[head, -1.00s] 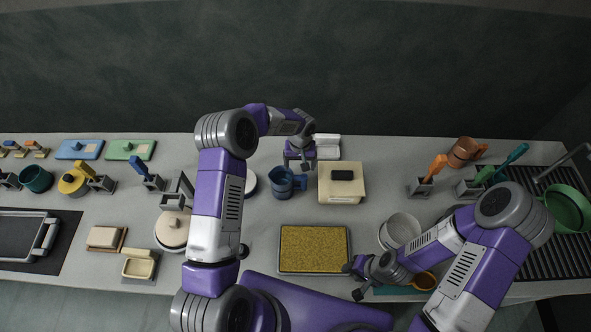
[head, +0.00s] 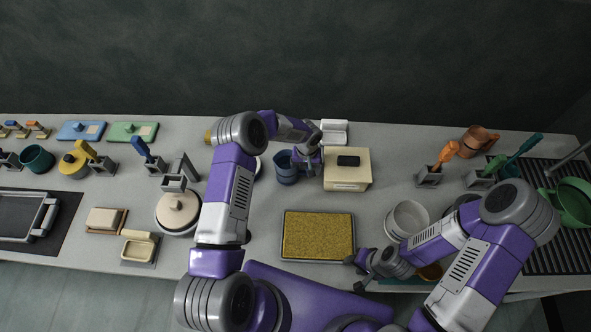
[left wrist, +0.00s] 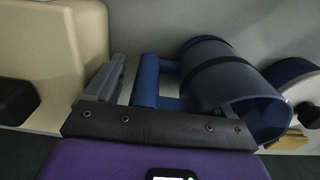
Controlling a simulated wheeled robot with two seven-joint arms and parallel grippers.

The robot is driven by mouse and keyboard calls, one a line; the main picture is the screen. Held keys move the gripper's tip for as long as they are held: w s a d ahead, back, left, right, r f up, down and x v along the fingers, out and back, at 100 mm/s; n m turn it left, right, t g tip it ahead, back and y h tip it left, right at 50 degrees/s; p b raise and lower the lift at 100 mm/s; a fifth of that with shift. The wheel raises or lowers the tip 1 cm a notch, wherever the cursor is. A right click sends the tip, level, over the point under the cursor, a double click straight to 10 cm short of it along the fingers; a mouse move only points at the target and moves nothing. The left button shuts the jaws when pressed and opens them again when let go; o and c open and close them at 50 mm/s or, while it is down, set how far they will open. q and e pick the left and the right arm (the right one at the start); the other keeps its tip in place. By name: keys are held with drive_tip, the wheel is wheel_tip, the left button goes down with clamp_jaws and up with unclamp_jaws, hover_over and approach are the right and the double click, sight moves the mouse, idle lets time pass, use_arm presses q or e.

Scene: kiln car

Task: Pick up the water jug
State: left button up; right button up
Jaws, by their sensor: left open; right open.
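The blue jug (head: 286,170) stands on the counter left of the cream box, its handle on the right. My left gripper (head: 307,168) is open, low at the handle side of the jug. In the left wrist view, the jug (left wrist: 225,85) looks tilted, with its blue handle (left wrist: 147,82) just beyond the palm. One grey finger (left wrist: 105,80) shows left of the handle; I cannot make out the other finger clearly. The handle is not gripped. My right gripper (head: 362,264) is open and empty near the counter's front edge, right of the yellow-filled tray.
The cream box (head: 347,182) with a dark knob stands close to the right of my left gripper. The yellow-filled tray (head: 319,258) lies in front. A lidded pot (head: 178,222) is left of my left arm. A white bowl (head: 405,218) and an orange-brown jug (head: 477,141) stand to the right.

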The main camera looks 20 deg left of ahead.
use_arm(q)
drive_tip(key=shift+r, duration=0.15)
drive_tip(key=shift+c, duration=0.6)
use_arm(e)
drive_tip(key=shift+s, duration=0.1)
use_arm(q)
clamp_jaws()
drive_tip(key=shift+d, duration=0.1)
wheel_tip(320, 180, up, 10)
drive_tip(key=p, duration=0.4)
use_arm(e)
wheel_tip(320, 180, up, 4)
drive_tip(key=shift+r, duration=0.1)
use_arm(q)
drive_tip(key=shift+c, duration=1.9)
unclamp_jaws()
clamp_jaws()
